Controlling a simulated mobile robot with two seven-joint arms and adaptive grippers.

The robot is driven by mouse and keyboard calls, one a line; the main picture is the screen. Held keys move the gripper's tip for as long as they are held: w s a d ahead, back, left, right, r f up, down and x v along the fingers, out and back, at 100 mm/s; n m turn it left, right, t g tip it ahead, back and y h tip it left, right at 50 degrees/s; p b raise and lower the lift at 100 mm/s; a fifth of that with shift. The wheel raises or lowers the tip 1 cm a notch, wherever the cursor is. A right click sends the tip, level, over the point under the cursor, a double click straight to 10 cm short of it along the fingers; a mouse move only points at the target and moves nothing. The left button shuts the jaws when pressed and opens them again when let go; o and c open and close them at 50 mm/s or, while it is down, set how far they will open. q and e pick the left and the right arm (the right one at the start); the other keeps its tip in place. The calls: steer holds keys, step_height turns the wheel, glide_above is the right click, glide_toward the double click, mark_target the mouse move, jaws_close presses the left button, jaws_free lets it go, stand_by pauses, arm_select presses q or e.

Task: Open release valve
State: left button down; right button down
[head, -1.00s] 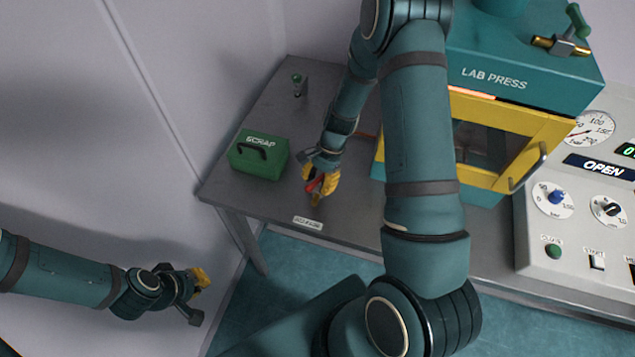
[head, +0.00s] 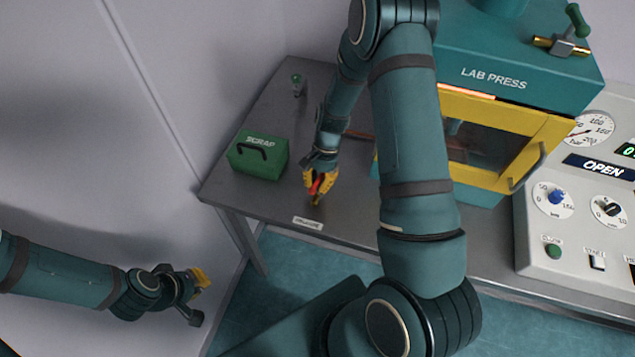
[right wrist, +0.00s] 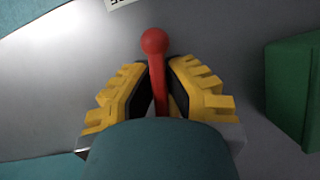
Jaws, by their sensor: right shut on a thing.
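My right gripper (head: 319,186) is low over the table's front left part, beside the green box. In the right wrist view its yellow fingers (right wrist: 160,95) are shut on a red lever with a round knob (right wrist: 155,42), and the knob sticks out past the fingertips. The lever's lower part is hidden. Below the gripper in the head view is a small brass piece (head: 315,200). My left gripper (head: 203,293) hangs off to the left, away from the table; whether its fingers are apart is too small to tell.
The green scrap box (head: 258,155) stands left of my right gripper, with a white label (head: 308,223) at the table edge. The lab press (head: 500,85), with its yellow-framed door (head: 495,140), and the control panel (head: 570,240) stand to the right.

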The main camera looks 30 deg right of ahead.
steer(key=shift+s+n+g, duration=0.1)
steer(key=shift+n+g, duration=0.2)
steer(key=shift+n, duration=0.7)
steer(key=c, duration=1)
jaws_free()
steer(key=v, duration=1.2)
steer(key=shift+a, duration=0.2)
